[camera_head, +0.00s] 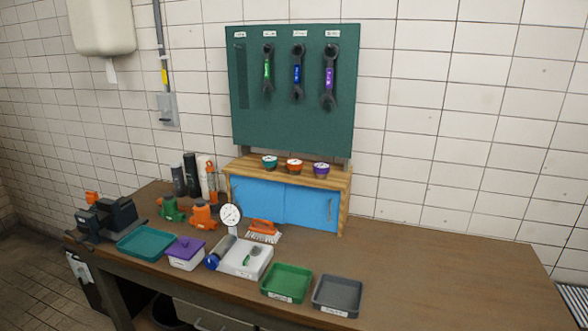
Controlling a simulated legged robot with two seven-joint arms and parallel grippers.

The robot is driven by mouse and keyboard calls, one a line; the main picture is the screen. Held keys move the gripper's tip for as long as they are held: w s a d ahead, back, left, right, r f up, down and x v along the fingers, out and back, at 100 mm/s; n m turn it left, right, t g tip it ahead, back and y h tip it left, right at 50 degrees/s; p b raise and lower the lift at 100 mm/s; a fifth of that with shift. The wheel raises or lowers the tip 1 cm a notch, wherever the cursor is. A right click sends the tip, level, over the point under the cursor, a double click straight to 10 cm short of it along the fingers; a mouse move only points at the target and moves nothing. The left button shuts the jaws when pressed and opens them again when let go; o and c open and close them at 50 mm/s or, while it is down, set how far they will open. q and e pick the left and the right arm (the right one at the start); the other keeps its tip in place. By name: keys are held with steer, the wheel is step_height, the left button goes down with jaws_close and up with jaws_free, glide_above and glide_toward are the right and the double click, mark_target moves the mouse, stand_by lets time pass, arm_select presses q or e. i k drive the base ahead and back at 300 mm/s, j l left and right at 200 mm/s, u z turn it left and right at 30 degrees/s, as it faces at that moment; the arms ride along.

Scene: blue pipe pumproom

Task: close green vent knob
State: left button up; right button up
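A small device on a white base (245,258) stands near the front of the workbench. A small dark part with green on it (253,254) sits on this base; it may be the green vent knob, but it is too small to tell whether it is open or closed. A round white gauge (231,215) stands at the back of the base, and a blue cylindrical part (216,257) lies at its left side. Neither of my grippers shows in the head view.
A purple-lidded box (186,252) and a teal tray (145,242) are left of the device. Green (287,283) and grey (337,296) trays are right of it. An orange brush (264,229) lies behind. The bench's right side (445,280) is clear.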

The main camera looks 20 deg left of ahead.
mark_target(245, 262)
steer(key=u, duration=1.2)
steer(key=i+l, duration=0.15)
steer(key=i, duration=0.8)
